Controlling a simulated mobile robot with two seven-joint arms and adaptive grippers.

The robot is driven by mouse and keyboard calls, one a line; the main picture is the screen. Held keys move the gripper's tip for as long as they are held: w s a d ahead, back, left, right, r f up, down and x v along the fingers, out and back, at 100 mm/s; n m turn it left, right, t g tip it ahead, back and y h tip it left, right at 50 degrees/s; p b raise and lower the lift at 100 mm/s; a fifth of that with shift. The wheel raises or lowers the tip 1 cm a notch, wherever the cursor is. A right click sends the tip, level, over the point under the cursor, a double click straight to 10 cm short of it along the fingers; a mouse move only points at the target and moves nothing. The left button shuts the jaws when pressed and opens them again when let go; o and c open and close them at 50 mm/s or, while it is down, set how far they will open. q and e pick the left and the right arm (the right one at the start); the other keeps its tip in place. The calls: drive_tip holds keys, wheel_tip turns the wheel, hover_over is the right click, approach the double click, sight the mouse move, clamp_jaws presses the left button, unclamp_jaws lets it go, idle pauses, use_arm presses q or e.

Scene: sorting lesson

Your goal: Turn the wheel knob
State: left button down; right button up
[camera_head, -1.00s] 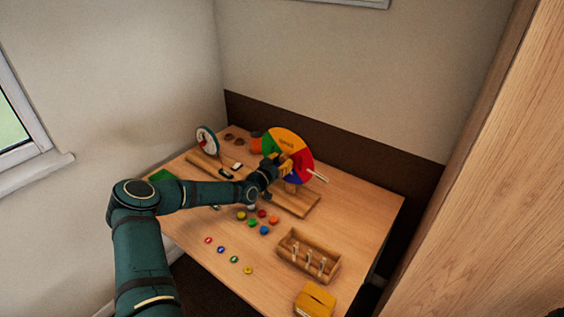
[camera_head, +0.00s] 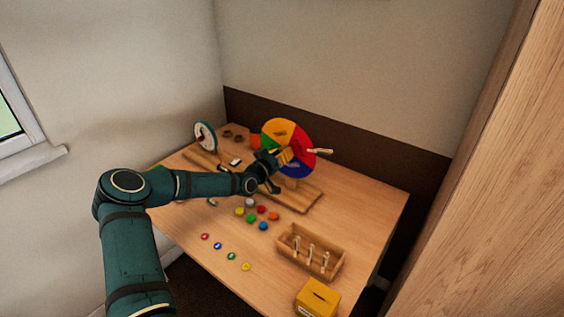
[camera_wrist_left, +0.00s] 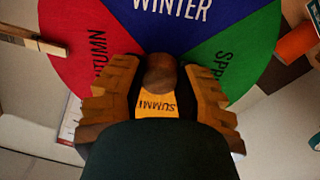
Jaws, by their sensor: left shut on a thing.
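The season wheel (camera_head: 299,136) stands upright on a wooden base at the back of the table, with yellow, red, blue and green sectors. In the left wrist view the wheel (camera_wrist_left: 190,25) reads winter, autumn, spring and part of summer. The round brown knob (camera_wrist_left: 161,73) is at its middle, between the ribbed wooden-coloured fingers of my left gripper (camera_wrist_left: 160,95). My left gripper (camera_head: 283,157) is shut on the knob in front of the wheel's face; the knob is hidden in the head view. My right gripper is in neither view.
A wooden pointer or peg (camera_head: 320,151) sits at the wheel's right edge. Several coloured discs (camera_head: 262,226) lie in front. A wooden tray with pegs (camera_head: 283,240) and a yellow box (camera_head: 318,297) are at the front right. A clock-like dial (camera_head: 205,137) stands at the back left.

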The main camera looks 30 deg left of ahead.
use_arm(q)
drive_tip(key=shift+r+n+b, duration=0.15)
drive_tip(key=shift+n+b, duration=0.8)
drive_tip(key=shift+n, duration=2.15)
drive_tip(key=shift+r+n+b, duration=0.1)
drive_tip(key=shift+n+b, duration=0.8)
drive_tip(key=shift+n, duration=2.2)
drive_tip(key=c, duration=0.5)
unclamp_jaws()
drive_tip(key=shift+w+d+f, duration=0.1)
drive_tip(key=shift+c, duration=0.2)
drive_tip(key=s, duration=1.2)
drive_tip(key=shift+a, duration=0.45)
